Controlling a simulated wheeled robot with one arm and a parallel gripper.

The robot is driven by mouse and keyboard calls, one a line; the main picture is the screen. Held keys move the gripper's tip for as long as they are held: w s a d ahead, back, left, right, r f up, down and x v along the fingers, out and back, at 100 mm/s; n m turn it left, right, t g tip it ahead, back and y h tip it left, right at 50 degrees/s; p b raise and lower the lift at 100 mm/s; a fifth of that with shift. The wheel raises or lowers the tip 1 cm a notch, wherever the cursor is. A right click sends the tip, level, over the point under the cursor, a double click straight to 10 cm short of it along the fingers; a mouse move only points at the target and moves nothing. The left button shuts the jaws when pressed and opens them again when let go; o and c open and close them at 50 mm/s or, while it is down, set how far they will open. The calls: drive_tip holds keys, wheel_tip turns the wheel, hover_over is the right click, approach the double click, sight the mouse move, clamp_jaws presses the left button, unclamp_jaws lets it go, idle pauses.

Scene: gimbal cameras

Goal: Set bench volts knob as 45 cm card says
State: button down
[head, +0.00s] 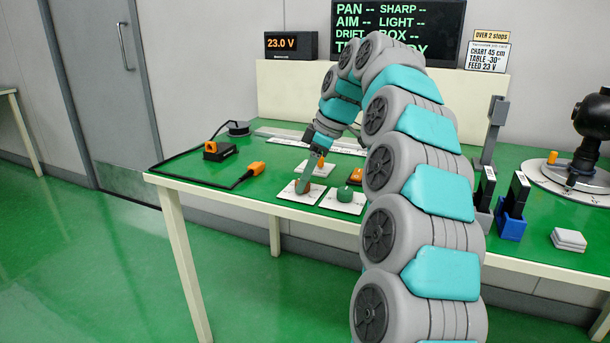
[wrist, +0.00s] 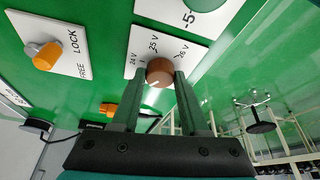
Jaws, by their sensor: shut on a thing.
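The volts knob (wrist: 160,71) is brown and round, on a white plate (wrist: 143,39) lettered with several volt marks, 25 V among them. It also shows in the head view (head: 302,187) near the bench's front edge. My gripper (wrist: 160,75) is shut on the knob, one finger on each side. A pale mark shows at the knob's lower left in the wrist view. The card (head: 486,57) on the wall reads CHART 45 cm, TABLE -30°, FEED 23 V, with OVER 2 stops above. The display (head: 291,44) reads 23.0 V.
A green knob (head: 345,193) on its own plate sits just right. An orange LOCK/FREE lever (wrist: 44,56) is on another plate. A cabled orange plug (head: 256,168) lies left. Blue and grey holders and a black-headed turntable stand at the right.

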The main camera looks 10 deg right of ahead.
drive_tip(key=shift+n, duration=0.3)
drive_tip(key=shift+c, duration=2.1)
unclamp_jaws()
